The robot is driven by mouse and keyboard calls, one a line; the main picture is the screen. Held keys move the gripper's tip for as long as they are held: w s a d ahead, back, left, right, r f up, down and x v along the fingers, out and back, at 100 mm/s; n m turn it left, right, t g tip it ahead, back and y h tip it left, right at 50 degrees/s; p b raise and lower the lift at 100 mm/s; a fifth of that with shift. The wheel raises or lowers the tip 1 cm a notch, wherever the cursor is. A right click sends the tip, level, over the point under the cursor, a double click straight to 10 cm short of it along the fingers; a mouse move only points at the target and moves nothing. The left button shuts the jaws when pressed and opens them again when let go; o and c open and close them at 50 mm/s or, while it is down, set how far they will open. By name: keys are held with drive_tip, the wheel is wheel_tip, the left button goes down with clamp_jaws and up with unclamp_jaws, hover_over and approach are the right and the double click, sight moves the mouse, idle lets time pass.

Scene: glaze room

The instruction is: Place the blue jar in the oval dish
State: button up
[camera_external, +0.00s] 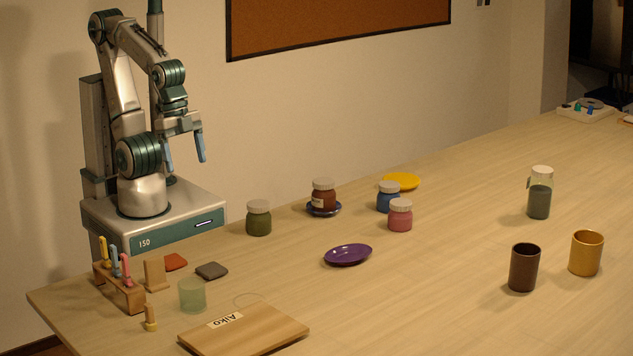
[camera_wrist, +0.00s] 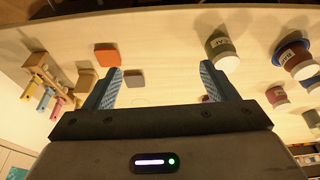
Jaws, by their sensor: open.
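The blue jar (camera_external: 388,197) has a pale lid and stands upright at the back of the table, just behind a pink jar (camera_external: 400,215) that partly overlaps it. A purple dish (camera_external: 348,255), oval in outline, lies empty in front of the jars. My gripper (camera_external: 186,163) hangs above the left end of the table by my base, well left of both. In the wrist view its two blue fingers (camera_wrist: 162,88) are apart with nothing between them.
A brown jar (camera_external: 323,192) sits on a blue saucer (camera_external: 311,210); an olive jar (camera_external: 259,218) stands left of it. A yellow dish (camera_external: 404,180) lies behind the blue jar. A cutting board (camera_external: 268,333) and tool rack (camera_external: 122,290) are front left. Cups stand right.

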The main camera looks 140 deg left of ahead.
drive_tip(key=shift+s+d+f, duration=0.25)
drive_tip(key=shift+s+f, duration=0.1)
drive_tip(key=shift+s, duration=0.2)
drive_tip(key=shift+c, duration=0.2)
